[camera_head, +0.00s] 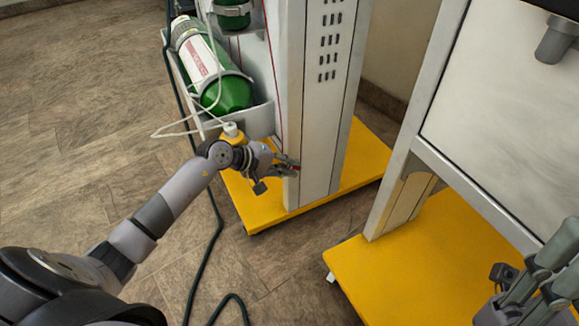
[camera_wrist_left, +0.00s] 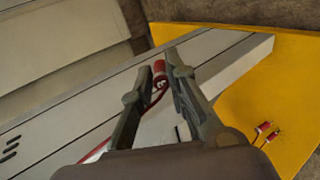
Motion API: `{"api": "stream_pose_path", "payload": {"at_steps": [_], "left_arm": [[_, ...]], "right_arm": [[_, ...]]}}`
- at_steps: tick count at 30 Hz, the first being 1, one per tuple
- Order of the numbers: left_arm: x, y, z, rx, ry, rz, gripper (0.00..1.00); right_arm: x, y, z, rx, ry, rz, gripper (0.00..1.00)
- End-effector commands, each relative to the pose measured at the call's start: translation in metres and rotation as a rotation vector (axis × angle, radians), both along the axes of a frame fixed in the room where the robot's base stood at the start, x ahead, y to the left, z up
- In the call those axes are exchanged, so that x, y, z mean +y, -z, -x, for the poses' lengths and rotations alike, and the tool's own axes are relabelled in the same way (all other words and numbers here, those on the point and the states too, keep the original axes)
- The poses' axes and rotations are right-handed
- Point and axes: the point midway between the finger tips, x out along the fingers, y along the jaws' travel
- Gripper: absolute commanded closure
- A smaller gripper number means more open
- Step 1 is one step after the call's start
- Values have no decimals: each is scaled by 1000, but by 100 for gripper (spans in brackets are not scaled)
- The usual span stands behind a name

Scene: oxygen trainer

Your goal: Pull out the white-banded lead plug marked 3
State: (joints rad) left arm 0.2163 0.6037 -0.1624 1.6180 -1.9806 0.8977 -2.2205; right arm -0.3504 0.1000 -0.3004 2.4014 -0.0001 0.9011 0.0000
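In the left wrist view a red lead plug (camera_wrist_left: 159,72) with a white band marked 3 sits between my left gripper's fingertips (camera_wrist_left: 158,70). Both fingers close in on its sides, and its red lead (camera_wrist_left: 152,98) curves back below them. The plug is against the grey column (camera_wrist_left: 215,60); its seating is hidden. In the head view my left gripper (camera_head: 286,165) is low at the column's front left side, with a little red at its tips. My right gripper (camera_head: 535,285) is partly in view at the lower right, and its opening is unclear.
A second trolley with a yellow base (camera_head: 420,270) is at right. A dark hose (camera_head: 205,260) crosses the floor.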

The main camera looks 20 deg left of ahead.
Motion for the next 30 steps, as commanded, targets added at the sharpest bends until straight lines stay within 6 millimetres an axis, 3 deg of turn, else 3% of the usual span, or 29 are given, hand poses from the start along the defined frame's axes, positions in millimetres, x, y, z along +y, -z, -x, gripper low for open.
{"api": "stream_pose_path", "payload": {"at_steps": [8, 20, 30], "left_arm": [[0, 0, 0, -1, 0, 1, 65], [4, -3, 5, -1, -1, -2, 64], [39, -39, 48, 1, -1, -6, 64]], "right_arm": [[0, 0, 0, 2, 0, 1, 65], [0, 1, -1, 2, 1, 1, 65], [0, 1, -1, 2, 0, 1, 65]]}}
